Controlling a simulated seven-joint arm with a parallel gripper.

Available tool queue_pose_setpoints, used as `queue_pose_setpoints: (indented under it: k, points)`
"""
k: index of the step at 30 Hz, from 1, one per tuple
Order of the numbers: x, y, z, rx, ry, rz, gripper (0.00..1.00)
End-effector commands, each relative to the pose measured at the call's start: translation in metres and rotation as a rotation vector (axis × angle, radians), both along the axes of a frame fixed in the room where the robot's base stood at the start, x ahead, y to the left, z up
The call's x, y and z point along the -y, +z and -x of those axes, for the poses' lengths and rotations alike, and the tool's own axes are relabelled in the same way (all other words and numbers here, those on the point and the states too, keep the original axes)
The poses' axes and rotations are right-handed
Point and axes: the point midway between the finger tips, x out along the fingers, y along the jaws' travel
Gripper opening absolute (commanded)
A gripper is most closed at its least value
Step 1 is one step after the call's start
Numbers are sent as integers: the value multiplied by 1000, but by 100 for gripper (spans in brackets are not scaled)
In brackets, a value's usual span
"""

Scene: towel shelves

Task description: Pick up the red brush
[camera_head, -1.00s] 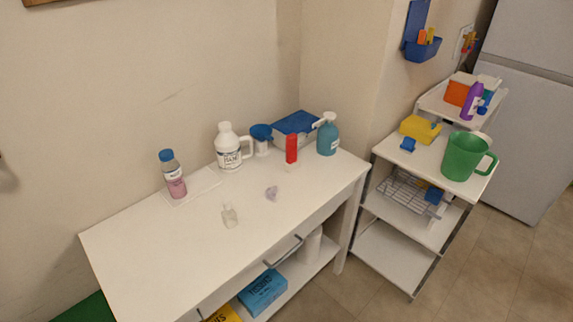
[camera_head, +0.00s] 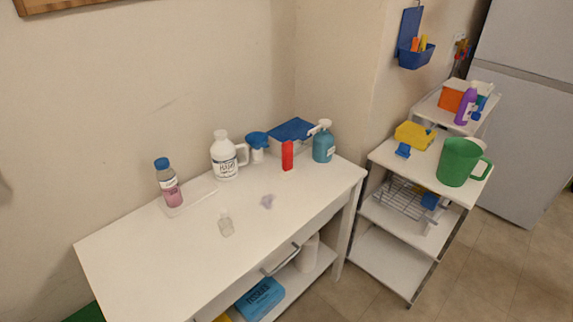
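A small upright red object (camera_head: 288,155) stands near the back right of the white table (camera_head: 130,250). It is the only plainly red thing on the table. It looks like a plain red block with a pale base, and I cannot tell any bristles at this size. It stands in front of a blue-lidded box (camera_head: 296,130) and left of a teal pump bottle (camera_head: 323,146). My gripper is not in view.
A cart (camera_head: 384,153) at right holds a green pitcher (camera_head: 458,163) and yellow item (camera_head: 414,135). The table's front is mostly clear.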

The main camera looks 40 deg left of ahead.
Motion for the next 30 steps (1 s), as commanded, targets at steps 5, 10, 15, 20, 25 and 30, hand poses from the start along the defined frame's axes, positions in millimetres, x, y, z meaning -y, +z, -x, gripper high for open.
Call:
queue_pose_setpoints:
  k: [5,10,15,20,25,30]
  points:
    - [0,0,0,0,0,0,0]
    - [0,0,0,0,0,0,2]
    - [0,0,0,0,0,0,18]
    - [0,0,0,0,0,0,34]
    - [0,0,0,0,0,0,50]
    - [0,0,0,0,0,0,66]
